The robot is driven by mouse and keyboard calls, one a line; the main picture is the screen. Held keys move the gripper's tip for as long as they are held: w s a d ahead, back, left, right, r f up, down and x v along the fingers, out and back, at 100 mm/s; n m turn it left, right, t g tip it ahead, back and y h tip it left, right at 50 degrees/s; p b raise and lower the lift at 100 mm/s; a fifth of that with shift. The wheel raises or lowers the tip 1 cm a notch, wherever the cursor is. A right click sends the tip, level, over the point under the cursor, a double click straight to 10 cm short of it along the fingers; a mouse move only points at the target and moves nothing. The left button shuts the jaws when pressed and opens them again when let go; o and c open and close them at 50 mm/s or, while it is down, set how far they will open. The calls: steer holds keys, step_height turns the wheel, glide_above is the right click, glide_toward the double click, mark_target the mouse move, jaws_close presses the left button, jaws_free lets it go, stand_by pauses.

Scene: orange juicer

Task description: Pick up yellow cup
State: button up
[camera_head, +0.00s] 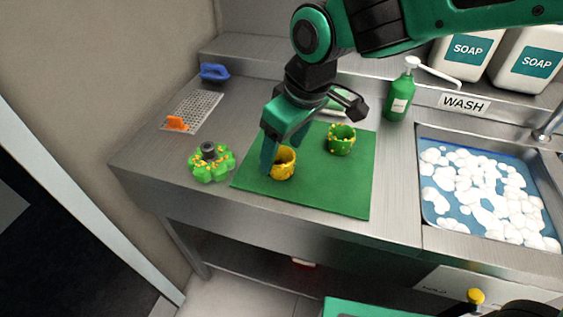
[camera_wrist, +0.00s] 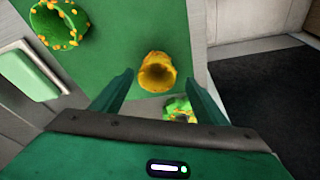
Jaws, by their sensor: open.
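The yellow cup (camera_head: 282,163) stands on a green mat (camera_head: 345,199), near its front left part. In the wrist view the yellow cup (camera_wrist: 157,72) shows its round opening and lies just beyond the fingertips, roughly between their lines. My gripper (camera_head: 273,152) reaches down at the cup's left side in the head view. In the wrist view its two fingers (camera_wrist: 158,80) are spread apart with nothing held between them. Whether a finger touches the cup cannot be told.
A green cup with orange spots (camera_head: 341,140) stands behind on the mat. A spotted green flower-shaped object (camera_head: 211,163) lies left of the mat. A green soap bottle (camera_head: 400,92) and a foamy sink (camera_head: 480,195) are to the right. A perforated tray (camera_head: 193,111) lies at the back left.

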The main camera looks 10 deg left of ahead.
mark_target(281, 159)
steer(key=x, duration=0.4)
steer(key=shift+w+d+f, duration=0.15)
steer(key=shift+w+f, duration=0.15)
steer(key=shift+f, duration=0.1)
steer(key=shift+c, duration=0.7)
steer(key=c, duration=0.9)
steer(key=shift+r, duration=0.1)
